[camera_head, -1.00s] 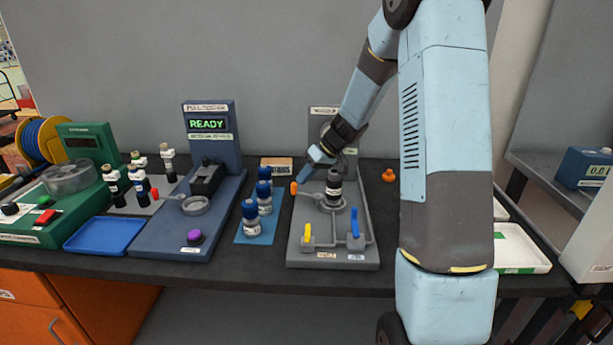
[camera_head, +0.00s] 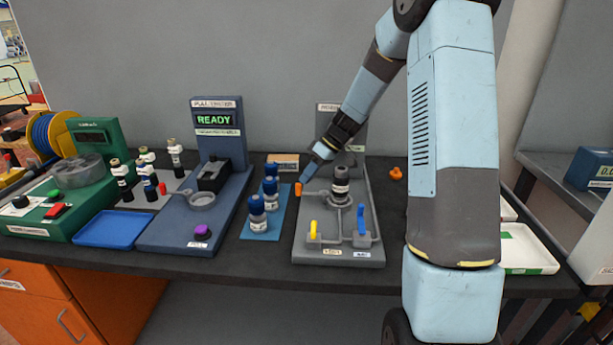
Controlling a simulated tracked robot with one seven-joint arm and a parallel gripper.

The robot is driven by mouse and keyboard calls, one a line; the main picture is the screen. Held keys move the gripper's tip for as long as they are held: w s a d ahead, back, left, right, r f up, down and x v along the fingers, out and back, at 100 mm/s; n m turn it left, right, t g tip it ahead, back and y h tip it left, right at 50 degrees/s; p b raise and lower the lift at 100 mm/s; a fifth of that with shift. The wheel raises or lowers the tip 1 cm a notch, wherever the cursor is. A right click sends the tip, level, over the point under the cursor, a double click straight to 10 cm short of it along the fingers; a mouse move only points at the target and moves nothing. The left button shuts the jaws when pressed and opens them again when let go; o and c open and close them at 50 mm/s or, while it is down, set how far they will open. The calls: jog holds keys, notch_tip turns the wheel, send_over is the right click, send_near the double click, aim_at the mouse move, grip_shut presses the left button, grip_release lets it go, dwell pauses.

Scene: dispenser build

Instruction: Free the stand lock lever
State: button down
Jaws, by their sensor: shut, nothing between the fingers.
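The grey stand (camera_head: 375,240) is on the bench, left of my large upper arm link. It has an orange-tipped lever (camera_head: 298,188) at its left edge, with a thin grey bar running toward the stand's centre. A dark grey cylindrical part with a pale label (camera_head: 341,185) stands upright at the centre. A yellow lever (camera_head: 313,230) and a blue lever (camera_head: 361,220) stand at the front. My gripper (camera_head: 307,174) is shut and empty, pointing down-left just above the orange tip. I cannot tell whether it touches the tip.
Blue-capped bottles (camera_head: 257,213) stand on a blue mat left of the stand. The pull tester (camera_head: 165,230) showing READY is further left. A small orange piece (camera_head: 396,173) lies right of the stand. A white tray (camera_head: 540,258) sits at the right, partly behind my arm.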

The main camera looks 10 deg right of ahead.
jog(key=v, duration=1.4)
jog(key=s+a+r+m+t+h, duration=0.1)
jog(key=s+a+r+m+h, duration=0.15)
jog(key=s+r, duration=0.4)
jog(key=s+a+r+m+t+h, duration=0.1)
jog(key=s+a+r+m+h, duration=0.15)
jog(key=s, duration=0.75)
jog(key=s+m+t+h, duration=0.2)
jog(key=s+m+t, duration=0.1)
jog(key=s, duration=1.5)
jog(key=shift+d+r+m+t, duration=0.2)
jog(key=shift+r+m+t, duration=0.2)
jog(key=shift+m, duration=0.2)
